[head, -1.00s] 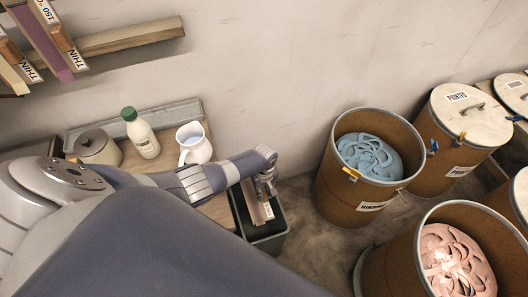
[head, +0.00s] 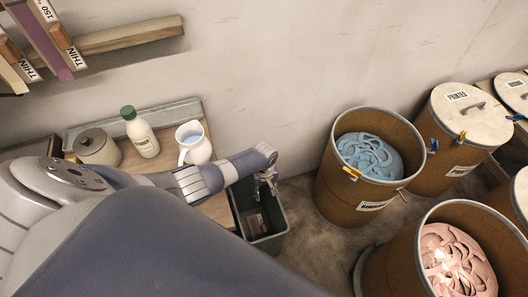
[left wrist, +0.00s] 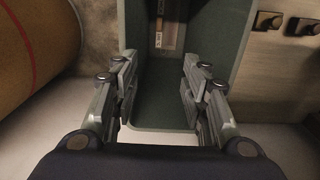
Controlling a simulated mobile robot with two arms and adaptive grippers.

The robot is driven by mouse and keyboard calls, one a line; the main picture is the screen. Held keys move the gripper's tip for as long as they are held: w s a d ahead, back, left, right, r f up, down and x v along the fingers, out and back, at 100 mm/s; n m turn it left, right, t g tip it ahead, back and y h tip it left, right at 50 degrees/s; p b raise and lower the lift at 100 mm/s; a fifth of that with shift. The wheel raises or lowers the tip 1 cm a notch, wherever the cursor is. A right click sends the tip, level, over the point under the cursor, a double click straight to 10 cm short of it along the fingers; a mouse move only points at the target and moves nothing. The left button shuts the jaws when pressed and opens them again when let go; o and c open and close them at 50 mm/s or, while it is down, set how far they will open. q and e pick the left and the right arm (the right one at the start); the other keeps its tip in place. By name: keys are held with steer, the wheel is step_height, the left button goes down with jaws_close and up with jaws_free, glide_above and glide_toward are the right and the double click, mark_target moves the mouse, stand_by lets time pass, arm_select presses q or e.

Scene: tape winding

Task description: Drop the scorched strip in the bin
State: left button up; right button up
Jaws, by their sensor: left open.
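The dark green bin (head: 279,228) stands on the floor beside the wooden bench. It also shows in the left wrist view (left wrist: 160,110). The strip (head: 256,224) lies inside the bin, low down, partly hidden by the bin wall. In the left wrist view the strip (left wrist: 169,28) shows at the top, cut off by the frame edge; scorching is too small to make out. My left gripper (head: 265,192) is above the bin, open and empty, apart from the strip. Its spread fingers show in the left wrist view (left wrist: 160,78). My right gripper is not in view.
A white jug (head: 194,146), a green-capped bottle (head: 143,136) and a lidded pot (head: 97,147) stand on the bench (head: 218,209). To the right are drums, one with blue strips (head: 369,155) and one with pink strips (head: 455,262). Floor shows between bin and drums.

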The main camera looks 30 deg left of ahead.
arm_select(q)
step_height(320, 180, up, 11)
stand_by(0.6)
steer(key=shift+r, duration=0.1)
